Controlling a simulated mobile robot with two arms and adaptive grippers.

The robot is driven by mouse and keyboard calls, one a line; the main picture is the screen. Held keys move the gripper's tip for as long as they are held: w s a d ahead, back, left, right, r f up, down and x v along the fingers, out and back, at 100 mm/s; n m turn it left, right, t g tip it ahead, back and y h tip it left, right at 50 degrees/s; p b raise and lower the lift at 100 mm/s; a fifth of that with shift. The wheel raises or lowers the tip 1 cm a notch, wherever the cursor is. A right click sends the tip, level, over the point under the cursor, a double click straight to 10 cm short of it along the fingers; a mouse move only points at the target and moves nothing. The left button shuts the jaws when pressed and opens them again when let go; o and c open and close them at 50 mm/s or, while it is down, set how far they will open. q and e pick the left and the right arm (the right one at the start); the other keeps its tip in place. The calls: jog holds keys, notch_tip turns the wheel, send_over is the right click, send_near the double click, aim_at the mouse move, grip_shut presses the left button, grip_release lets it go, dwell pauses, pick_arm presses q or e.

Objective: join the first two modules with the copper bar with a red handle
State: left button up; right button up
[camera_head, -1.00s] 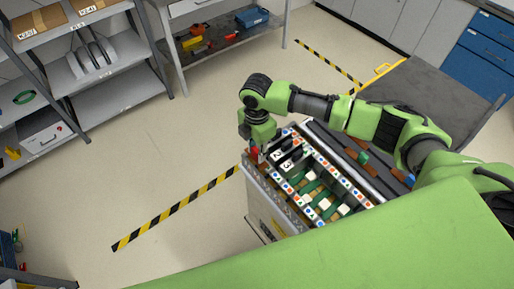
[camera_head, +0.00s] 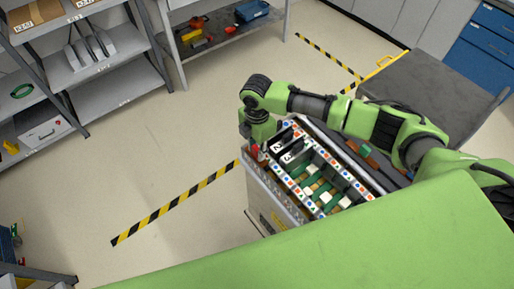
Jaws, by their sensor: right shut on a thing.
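A cart with a long open case (camera_head: 276,207) stands in front of me. Two dark modules with white markings sit side by side at its far left end: one module (camera_head: 282,139) and another module (camera_head: 295,152). My right gripper (camera_head: 257,146) points down at that end, beside the modules. It is shut on a small piece with a red handle (camera_head: 255,152), the copper bar's handle by its colour. The copper part is hidden or too small to see. I cannot tell whether the bar touches the modules. My left gripper is not in view.
Other slots of the case hold green and pale parts. A side strip with brown bars and a green-handled piece (camera_head: 365,150) lies behind it, under my right arm. A dark-topped cart (camera_head: 425,90) stands at the right. Shelves (camera_head: 110,85) stand at the back left.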

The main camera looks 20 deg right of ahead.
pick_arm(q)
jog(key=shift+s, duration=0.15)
pick_arm(e)
jog(key=shift+f, duration=0.1)
jog(key=o, duration=1.2)
notch_tip(320, 180, up, 12)
